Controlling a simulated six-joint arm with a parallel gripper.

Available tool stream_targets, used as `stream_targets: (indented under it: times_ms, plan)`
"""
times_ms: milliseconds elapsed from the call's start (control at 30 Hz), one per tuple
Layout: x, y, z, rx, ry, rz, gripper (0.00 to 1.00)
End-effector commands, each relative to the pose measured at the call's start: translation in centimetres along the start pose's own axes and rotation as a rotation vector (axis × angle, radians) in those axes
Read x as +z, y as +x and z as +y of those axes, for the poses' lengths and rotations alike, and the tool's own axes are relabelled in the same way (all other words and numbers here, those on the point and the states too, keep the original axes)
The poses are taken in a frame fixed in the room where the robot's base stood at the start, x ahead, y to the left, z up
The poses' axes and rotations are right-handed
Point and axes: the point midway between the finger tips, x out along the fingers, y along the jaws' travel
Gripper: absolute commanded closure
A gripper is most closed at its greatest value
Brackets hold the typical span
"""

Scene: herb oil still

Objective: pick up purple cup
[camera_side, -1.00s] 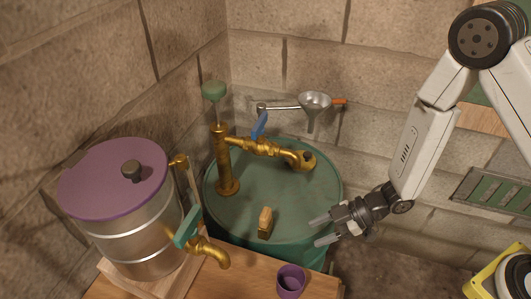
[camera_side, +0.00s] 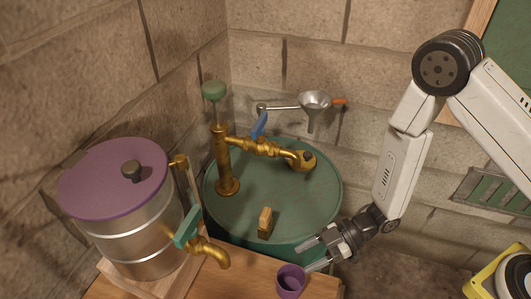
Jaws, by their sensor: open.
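The purple cup (camera_side: 290,281) stands upright on the wooden table at the bottom middle of the side view. Its dark inside shows from above. My gripper (camera_side: 311,256) is open and points left and slightly down, just right of and above the cup's rim. One finger lies close to the rim on its right side; I cannot tell whether it touches. The other finger is farther back, near the green barrel's front edge. Nothing is seen between the fingers.
A steel pot (camera_side: 138,240) with a purple lid and a brass tap (camera_side: 214,252) stands left of the cup. Behind is a green barrel (camera_side: 250,190) with brass piping and a small wooden block (camera_side: 265,222). A funnel (camera_side: 314,101) hangs on the wall. Some wooden table (camera_side: 245,278) is bare.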

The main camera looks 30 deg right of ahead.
Motion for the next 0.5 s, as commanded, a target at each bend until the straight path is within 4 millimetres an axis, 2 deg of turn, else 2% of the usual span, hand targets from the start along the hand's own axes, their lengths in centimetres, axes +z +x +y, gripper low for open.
stream_targets:
  times_ms: [267,500]
  plan:
    - [0.0,0.6,0.0,-0.001,0.001,-0.001,0.43]
    - [0.1,2.9,0.0,-0.003,-0.001,-0.001,0.43]
